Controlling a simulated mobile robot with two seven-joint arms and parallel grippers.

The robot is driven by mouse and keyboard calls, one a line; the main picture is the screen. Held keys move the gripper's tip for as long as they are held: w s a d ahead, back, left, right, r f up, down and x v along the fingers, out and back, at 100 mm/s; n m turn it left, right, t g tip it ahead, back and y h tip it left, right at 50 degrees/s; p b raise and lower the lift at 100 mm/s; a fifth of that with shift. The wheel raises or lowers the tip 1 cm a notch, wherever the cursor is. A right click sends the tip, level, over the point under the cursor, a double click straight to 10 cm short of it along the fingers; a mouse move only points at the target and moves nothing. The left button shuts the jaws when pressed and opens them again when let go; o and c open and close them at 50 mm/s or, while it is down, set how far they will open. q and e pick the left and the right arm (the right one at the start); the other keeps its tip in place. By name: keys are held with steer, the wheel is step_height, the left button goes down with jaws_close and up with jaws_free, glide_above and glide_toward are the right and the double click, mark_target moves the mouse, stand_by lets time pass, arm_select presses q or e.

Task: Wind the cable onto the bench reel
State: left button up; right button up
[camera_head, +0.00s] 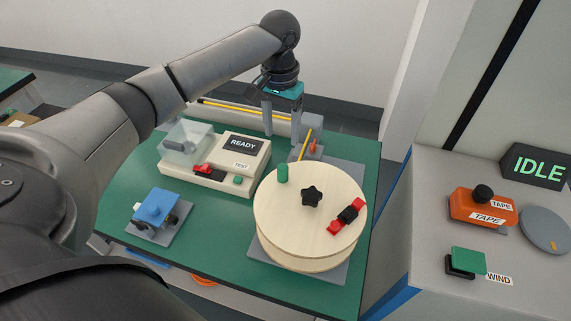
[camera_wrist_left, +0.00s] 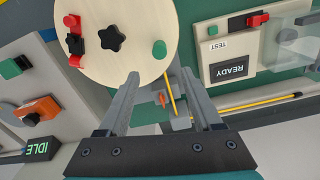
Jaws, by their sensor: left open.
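The bench reel (camera_head: 285,215) is a pale wooden disc on a grey plate. On top are a green peg (camera_head: 282,173), a black star knob (camera_head: 312,196) and a red-and-black clamp (camera_head: 347,215). The yellow cable (camera_head: 230,106) runs along a grey channel behind the bench, and a short yellow length (camera_head: 305,144) shows near the reel's back edge. My left gripper (camera_head: 282,128) points down behind the reel, open. In the left wrist view, the gripper (camera_wrist_left: 160,75) has the reel (camera_wrist_left: 120,50) ahead and a yellow length (camera_wrist_left: 170,95) between its fingers, seemingly not gripped. My right gripper is not in view.
A tester (camera_head: 215,165) reading READY, with a clear-lidded box, stands left of the reel. A blue device (camera_head: 155,207) sits at front left. On the right counter are an orange tape unit (camera_head: 482,207), a green WIND button (camera_head: 468,261) and an IDLE display (camera_head: 538,168).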

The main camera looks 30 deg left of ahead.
arm_select(q)
glide_above(282, 167)
step_height(282, 167, down, 4)
steer(key=shift+f, duration=0.1)
step_height(282, 167, down, 8)
steer(key=shift+r+b, duration=0.2)
steer(key=shift+b, duration=0.65)
steer(key=shift+f, duration=0.6)
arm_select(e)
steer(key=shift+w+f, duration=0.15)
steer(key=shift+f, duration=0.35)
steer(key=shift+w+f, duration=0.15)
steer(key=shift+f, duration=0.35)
arm_select(q)
steer(key=shift+c, duration=0.3)
steer(key=c, duration=0.3)
jaws_close()
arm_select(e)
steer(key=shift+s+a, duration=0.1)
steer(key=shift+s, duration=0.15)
